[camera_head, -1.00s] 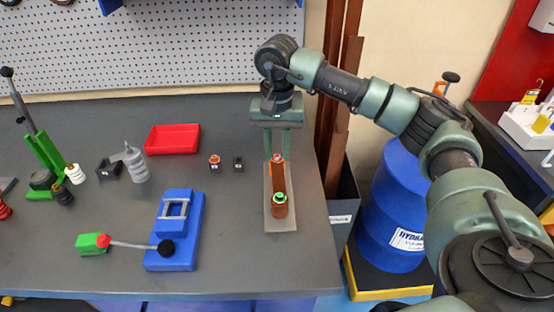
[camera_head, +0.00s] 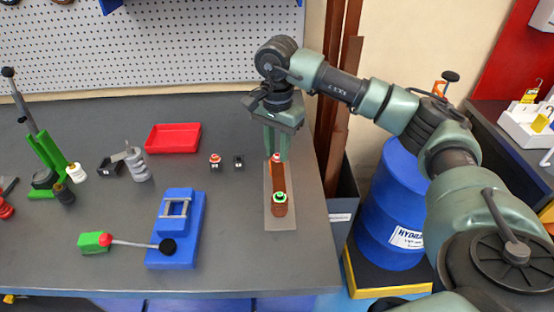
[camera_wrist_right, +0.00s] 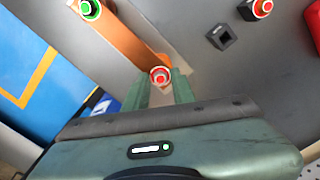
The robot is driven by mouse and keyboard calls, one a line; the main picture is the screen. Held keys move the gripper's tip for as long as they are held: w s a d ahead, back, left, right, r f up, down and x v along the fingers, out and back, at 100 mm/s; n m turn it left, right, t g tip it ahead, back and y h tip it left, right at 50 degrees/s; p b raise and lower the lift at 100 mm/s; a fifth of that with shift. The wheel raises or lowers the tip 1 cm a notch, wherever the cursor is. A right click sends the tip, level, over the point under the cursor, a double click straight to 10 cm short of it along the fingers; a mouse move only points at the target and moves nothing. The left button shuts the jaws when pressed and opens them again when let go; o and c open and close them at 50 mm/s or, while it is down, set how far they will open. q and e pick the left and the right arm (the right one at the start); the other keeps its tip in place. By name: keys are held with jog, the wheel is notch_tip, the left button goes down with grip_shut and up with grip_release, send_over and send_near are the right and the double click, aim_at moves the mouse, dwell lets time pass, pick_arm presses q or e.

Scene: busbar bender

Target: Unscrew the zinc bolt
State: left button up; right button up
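A copper busbar (camera_head: 277,178) lies on a grey plate (camera_head: 283,224) at the right of the bench. A bolt with a red ring and pale centre (camera_head: 276,157) stands at its far end, and a green-ringed one (camera_head: 279,197) at its near end. I cannot tell by material which is zinc. My right gripper (camera_head: 276,153) points down at the red-ringed bolt. In the right wrist view this bolt (camera_wrist_right: 160,76) sits between the two green fingertips (camera_wrist_right: 159,80). The gap about matches the bolt's width; whether the fingers press on it is unclear. My left gripper is out of view.
A blue bending tool (camera_head: 184,245) with a red-ended lever stands to the left. A blue drum (camera_head: 391,215) stands beyond the bench's right edge.

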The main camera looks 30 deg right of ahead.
jog(key=m, duration=0.5)
jog(key=shift+m+p, duration=0.3)
jog(key=shift+p, duration=0.1)
jog(key=shift+m, duration=0.6)
grip_shut()
